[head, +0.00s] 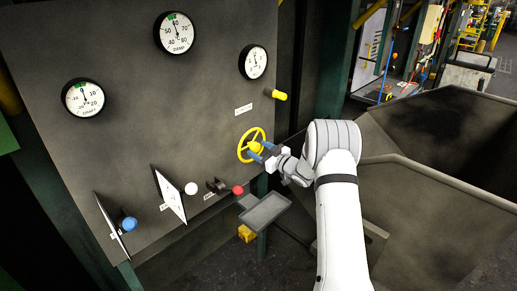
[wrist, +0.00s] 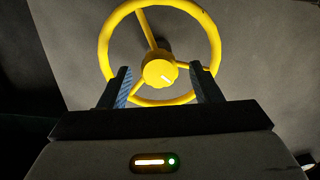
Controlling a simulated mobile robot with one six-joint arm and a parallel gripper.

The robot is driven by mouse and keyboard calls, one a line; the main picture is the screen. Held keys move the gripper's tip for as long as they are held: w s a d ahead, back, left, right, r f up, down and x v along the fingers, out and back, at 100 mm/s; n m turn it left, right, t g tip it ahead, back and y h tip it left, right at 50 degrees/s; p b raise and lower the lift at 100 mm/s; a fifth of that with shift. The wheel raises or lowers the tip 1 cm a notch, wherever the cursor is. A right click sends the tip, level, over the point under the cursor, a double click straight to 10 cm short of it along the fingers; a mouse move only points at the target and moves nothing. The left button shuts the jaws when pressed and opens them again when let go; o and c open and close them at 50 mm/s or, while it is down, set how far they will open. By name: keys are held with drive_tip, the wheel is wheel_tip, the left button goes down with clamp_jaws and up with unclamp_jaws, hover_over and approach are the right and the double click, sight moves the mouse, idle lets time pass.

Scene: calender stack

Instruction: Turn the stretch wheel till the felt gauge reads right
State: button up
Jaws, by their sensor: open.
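The yellow stretch wheel (head: 241,150) is on the front of the grey panel. My gripper (head: 264,153) is at the wheel. In the wrist view my gripper (wrist: 161,70) is open, one finger on each side of the hub, overlapping the lower rim; contact cannot be told. Three dials show: a top dial (head: 177,33), a left dial (head: 84,98) and a small right dial (head: 253,62). Which is the felt gauge cannot be told.
A yellow knob (head: 279,95) sticks out above the wheel. Below are a red knob (head: 238,190), a white knob (head: 191,188) and a blue knob (head: 129,224). A grey tray (head: 265,211) sits under the wheel. A large dark bin (head: 440,125) stands at the right.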

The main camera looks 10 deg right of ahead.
drive_tip(key=shift+w+a, duration=0.1)
drive_tip(key=shift+c, duration=0.5)
clamp_jaws()
drive_tip(key=shift+a, duration=0.25)
drive_tip(key=shift+d+f, duration=0.1)
drive_tip(key=shift+d, duration=0.1)
drive_tip(key=shift+f+b, duration=0.1)
drive_tip(key=shift+b, duration=0.5)
